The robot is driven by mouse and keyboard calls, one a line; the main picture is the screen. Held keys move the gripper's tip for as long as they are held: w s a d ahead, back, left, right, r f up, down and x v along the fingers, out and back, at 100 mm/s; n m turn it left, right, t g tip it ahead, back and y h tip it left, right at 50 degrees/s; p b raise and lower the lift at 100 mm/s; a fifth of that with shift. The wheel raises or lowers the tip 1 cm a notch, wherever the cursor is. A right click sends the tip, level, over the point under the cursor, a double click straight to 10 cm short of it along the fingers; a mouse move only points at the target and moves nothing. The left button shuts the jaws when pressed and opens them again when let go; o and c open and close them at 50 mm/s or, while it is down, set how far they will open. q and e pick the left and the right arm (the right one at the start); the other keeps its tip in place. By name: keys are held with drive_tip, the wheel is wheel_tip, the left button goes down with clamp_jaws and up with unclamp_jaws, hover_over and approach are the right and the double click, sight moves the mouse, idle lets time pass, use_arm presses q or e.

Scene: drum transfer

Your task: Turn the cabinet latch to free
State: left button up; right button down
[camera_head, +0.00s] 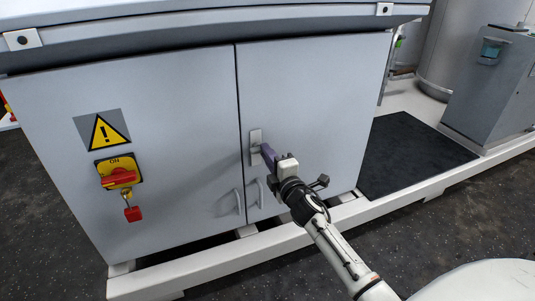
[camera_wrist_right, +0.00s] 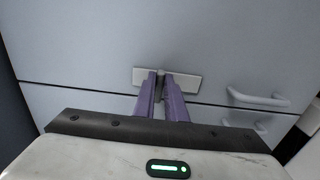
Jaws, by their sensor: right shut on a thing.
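The cabinet (camera_head: 185,125) is grey with two doors. The latch plate (camera_head: 255,138) is a pale metal rectangle on the right door, close to the seam. My right gripper (camera_head: 267,153) reaches it from the lower right. In the right wrist view the latch plate (camera_wrist_right: 190,78) lies ahead, and the purple fingers of my right gripper (camera_wrist_right: 161,80) are shut on the small grey latch knob (camera_wrist_right: 160,78) at its middle. The fingers partly hide the knob, so its exact turn is hard to tell. My left gripper is not in view.
Two door handles (camera_head: 238,201) sit low beside the seam. A red and yellow switch (camera_head: 118,172) with a red padlock (camera_head: 132,213) is on the left door under a warning sign (camera_head: 103,131). A black mat (camera_head: 412,155) lies right of the cabinet.

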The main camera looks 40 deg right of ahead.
idle(0.3)
drive_tip(key=c, duration=1.8)
unclamp_jaws()
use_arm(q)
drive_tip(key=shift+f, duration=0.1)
